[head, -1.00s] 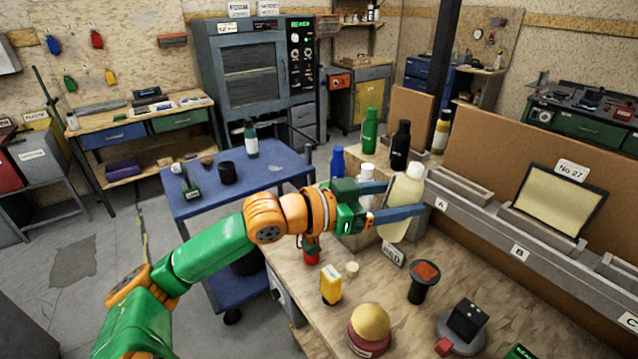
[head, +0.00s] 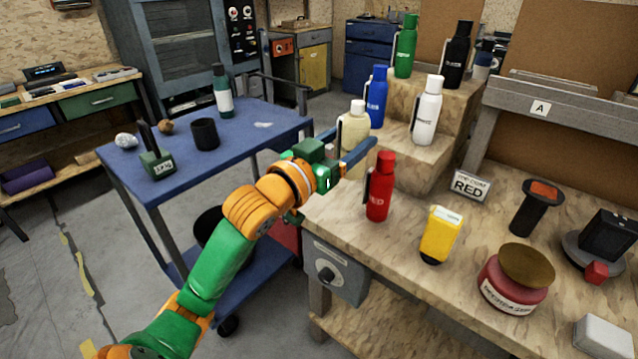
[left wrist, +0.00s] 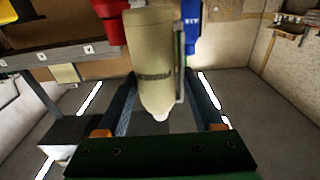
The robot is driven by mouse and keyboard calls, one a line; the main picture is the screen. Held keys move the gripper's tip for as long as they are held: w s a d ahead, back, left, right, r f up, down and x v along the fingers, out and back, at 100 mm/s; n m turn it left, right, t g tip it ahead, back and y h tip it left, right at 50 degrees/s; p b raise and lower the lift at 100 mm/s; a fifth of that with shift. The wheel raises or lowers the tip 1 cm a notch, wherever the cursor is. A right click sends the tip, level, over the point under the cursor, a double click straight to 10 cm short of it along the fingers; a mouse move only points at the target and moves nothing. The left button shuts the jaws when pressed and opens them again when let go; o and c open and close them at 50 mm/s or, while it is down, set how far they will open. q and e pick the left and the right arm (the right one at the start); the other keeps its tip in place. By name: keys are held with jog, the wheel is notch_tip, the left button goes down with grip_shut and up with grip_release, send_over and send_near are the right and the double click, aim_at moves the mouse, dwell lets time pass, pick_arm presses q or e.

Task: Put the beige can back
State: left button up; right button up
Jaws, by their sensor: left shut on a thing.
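The beige can (head: 353,128) is a pale bottle-shaped can with a light cap, standing about upright between the fingers of my left gripper (head: 350,158). That gripper is shut on it. The can is at the left end of the stepped wooden stand (head: 408,170), left of the white bottle and in front of the blue one. Its lower part is hidden, so I cannot tell whether it touches a surface. In the left wrist view the can (left wrist: 153,60) shows between both fingers (left wrist: 160,110). My right gripper is not in view.
Blue (head: 376,97), white (head: 426,110), green (head: 405,48) and black (head: 456,55) bottles stand on the steps. A red bottle (head: 380,187) stands close in front on the bench (head: 400,235), near a yellow device (head: 440,236). A blue cart (head: 255,135) stands to the left.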

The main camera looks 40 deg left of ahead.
pick_arm(q)
jog(key=w+a+f, duration=0.2)
jog(key=a, duration=0.1)
jog(key=w+a+f, duration=0.1)
jog(key=shift+a, duration=0.3)
jog(key=a+f, duration=0.1)
jog(key=w+a+f+b, duration=0.1)
jog(key=f, duration=0.1)
jog(key=a+f, duration=0.1)
jog(key=shift+w+a+f+b, duration=0.2)
jog(key=shift+w+f+b, duration=0.1)
jog(key=shift+w, duration=0.1)
jog(key=f, duration=0.3)
jog(key=shift+w+a, duration=0.15)
jog(key=shift+a, duration=0.05)
jog(key=shift+f, duration=0.3)
jog(key=o, duration=0.4)
jog(key=shift+f+b, duration=0.15)
jog(key=shift+b, duration=0.15)
jog(key=o, duration=0.4)
